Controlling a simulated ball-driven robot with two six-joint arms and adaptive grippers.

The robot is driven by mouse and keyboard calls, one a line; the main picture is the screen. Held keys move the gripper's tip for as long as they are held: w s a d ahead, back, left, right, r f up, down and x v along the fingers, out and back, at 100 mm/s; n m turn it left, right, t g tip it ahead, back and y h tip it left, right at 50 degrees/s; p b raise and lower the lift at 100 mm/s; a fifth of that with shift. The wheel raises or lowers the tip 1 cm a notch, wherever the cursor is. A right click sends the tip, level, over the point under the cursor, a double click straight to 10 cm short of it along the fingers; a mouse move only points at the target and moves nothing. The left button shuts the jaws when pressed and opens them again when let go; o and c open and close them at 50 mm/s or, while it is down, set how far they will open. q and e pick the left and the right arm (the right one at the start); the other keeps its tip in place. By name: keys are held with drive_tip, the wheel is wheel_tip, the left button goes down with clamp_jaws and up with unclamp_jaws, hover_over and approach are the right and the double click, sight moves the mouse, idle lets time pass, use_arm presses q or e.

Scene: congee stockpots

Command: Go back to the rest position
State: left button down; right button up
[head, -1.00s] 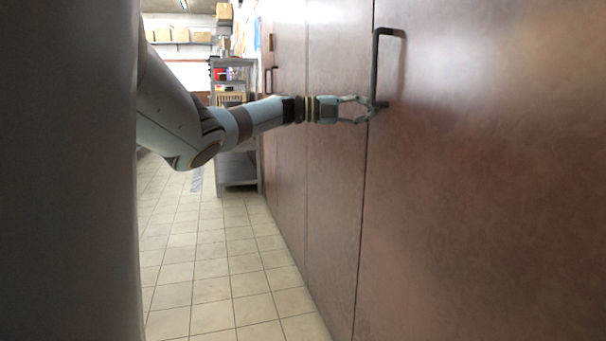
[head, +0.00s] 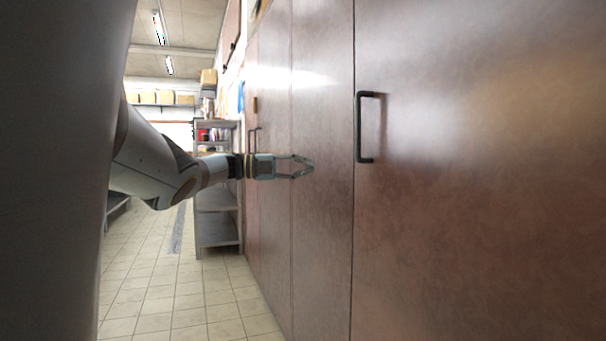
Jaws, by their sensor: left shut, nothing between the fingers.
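My left gripper (head: 308,167) is shut and empty. It is in the middle of the head view, in front of the brown cabinet panels, with its fingers pointing right. A dark bar handle (head: 360,128) is on the large brown door (head: 480,200) to the right of the gripper. The gripper is apart from this handle, with a clear gap between them. The door looks closed, flush with the panel beside it. My right gripper is not in view.
A metal shelf rack (head: 218,200) with items on it stands beyond my left arm. Another handle (head: 255,140) is on a farther panel. Boxes (head: 160,98) sit on a high shelf at the back. The tiled floor (head: 180,295) along the cabinets is clear.

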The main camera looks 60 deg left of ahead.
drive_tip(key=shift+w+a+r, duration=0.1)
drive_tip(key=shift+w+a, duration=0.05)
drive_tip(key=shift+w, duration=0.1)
